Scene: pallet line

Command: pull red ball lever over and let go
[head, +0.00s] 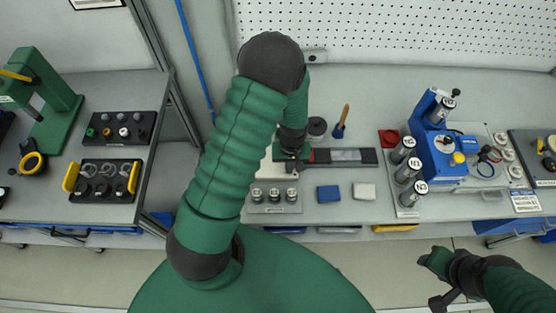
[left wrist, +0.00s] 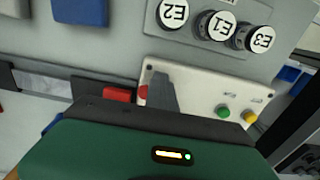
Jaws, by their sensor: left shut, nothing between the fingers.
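A white control panel (left wrist: 196,100) carries a small red ball (left wrist: 143,92), which looks like the lever's knob; the lever's stem is not visible. My left gripper (left wrist: 163,95) is shut and empty, its dark finger right beside the red ball and covering part of it. I cannot tell whether they touch. In the head view, my left gripper (head: 291,158) points down over the panel (head: 279,166), and my arm hides much of it. My right gripper (head: 440,281) is low at the right, away from the bench, and its jaw state is unclear.
The panel has a green button (left wrist: 223,112) and a yellow button (left wrist: 250,117). A red block (left wrist: 117,95) lies close by on a dark rail. Labelled cylinders (left wrist: 219,24) stand in front. A blue block (head: 328,193) and a white block (head: 364,191) lie on the bench.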

